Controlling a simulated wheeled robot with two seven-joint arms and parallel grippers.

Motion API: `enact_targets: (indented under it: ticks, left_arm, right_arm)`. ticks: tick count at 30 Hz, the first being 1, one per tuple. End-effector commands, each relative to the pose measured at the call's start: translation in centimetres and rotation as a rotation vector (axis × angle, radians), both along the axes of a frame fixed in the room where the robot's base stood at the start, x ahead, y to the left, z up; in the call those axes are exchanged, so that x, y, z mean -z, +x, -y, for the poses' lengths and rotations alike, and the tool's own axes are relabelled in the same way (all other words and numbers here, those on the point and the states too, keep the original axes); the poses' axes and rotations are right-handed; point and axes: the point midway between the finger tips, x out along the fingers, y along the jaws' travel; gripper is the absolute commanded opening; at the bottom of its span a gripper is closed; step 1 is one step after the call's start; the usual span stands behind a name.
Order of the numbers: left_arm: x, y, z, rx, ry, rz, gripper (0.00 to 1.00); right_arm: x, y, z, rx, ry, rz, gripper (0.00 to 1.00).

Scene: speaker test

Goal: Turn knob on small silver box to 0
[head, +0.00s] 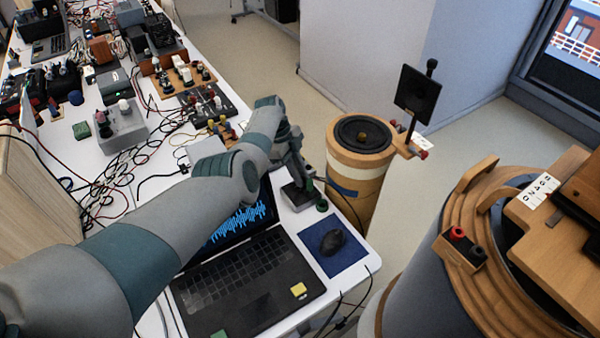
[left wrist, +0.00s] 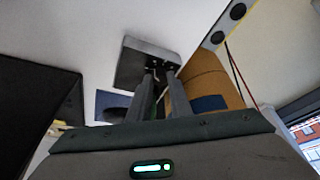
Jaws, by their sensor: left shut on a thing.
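The small silver box (head: 297,197) stands on the white table's right edge, beyond the laptop. My left gripper (head: 304,183) comes down over it from above, with its fingertips at the box. In the left wrist view, the grey box (left wrist: 145,58) lies at the far end of the two fingers (left wrist: 158,73). The gripper is shut on the box's knob, which the fingers hide. I cannot read the knob's setting or any scale. My right gripper is not in view.
An open laptop (head: 250,280) and a mouse (head: 332,241) on a blue mat (head: 345,262) are near the box. A wooden speaker cylinder (head: 360,165) stands just right of the table. Cables and electronics crowd the table's far left.

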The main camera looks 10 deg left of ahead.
Motion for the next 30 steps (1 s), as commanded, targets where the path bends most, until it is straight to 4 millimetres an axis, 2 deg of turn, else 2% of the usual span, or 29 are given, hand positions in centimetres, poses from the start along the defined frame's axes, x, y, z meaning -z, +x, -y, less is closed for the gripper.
enact_targets:
  ticks: [2, 3, 5, 14, 20, 26, 30]
  left_arm:
    - [0.0, 0.0, 0.0, 0.001, -0.001, 0.0, 0.0]
    - [0.0, 0.0, 0.0, 0.001, -0.001, 0.0, 0.25]
    - [0.0, 0.0, 0.0, 0.001, -0.001, 0.0, 0.37]
    - [-0.1, 0.0, 0.0, 0.002, 0.0, 0.001, 0.37]
    - [-0.8, 0.1, -0.3, 0.001, 0.0, 0.001, 0.37]
    - [-3.0, 0.4, -1.2, 0.001, 0.002, 0.003, 0.37]
    - [-5.2, 0.6, -2.2, 0.001, 0.001, 0.004, 0.37]
  right_arm:
    - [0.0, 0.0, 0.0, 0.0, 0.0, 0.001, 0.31]
    - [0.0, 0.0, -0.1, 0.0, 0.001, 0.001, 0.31]
    - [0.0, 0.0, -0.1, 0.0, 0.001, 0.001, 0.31]
    - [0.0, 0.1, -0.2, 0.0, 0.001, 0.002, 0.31]
    - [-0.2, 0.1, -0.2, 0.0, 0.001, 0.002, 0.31]
    - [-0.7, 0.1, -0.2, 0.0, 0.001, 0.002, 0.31]
    - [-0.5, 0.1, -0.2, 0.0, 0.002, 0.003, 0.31]
